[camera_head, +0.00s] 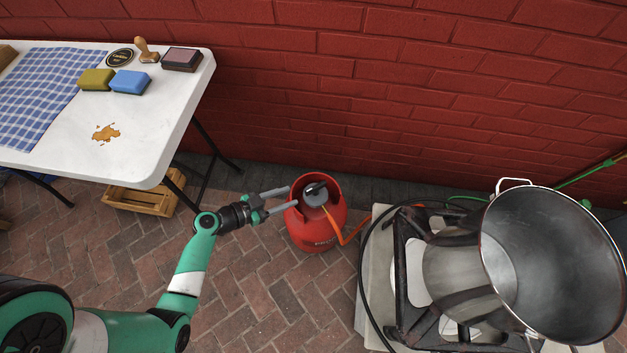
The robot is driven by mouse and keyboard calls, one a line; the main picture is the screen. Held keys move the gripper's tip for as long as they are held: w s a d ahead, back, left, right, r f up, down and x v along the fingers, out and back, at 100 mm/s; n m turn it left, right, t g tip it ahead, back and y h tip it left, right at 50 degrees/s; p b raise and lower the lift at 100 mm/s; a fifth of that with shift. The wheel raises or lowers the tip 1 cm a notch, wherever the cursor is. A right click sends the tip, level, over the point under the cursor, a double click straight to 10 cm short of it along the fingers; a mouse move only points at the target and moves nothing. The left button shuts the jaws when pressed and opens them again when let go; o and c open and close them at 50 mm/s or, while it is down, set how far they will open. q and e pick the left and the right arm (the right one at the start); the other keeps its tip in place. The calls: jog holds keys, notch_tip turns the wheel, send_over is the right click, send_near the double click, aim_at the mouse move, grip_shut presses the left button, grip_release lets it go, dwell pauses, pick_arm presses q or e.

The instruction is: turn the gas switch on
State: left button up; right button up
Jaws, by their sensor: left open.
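A red gas bottle (316,228) stands upright on the brick floor against the wall. On its top sits a grey regulator (315,195) with a dark switch (316,188). An orange hose (345,236) runs from it to the right. My left gripper (292,196) reaches in from the left with its two fingers apart, the tips at the left side of the bottle's collar, close to the regulator. I cannot tell whether a fingertip touches it. Nothing is between the fingers. My right gripper is not in view.
A white table (150,140) with sponges (130,82), a stamp and a cloth is at the upper left. A wooden crate (140,202) lies beneath it. The brick wall (400,90) is behind.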

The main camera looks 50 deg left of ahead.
aim_at(313, 188)
pick_arm(q)
jog(key=b+x, duration=0.3)
jog(key=x, duration=0.7)
jog(key=shift+w+d+f, duration=0.1)
jog(key=shift+w+d, duration=0.05)
jog(key=shift+w, duration=0.15)
grip_shut()
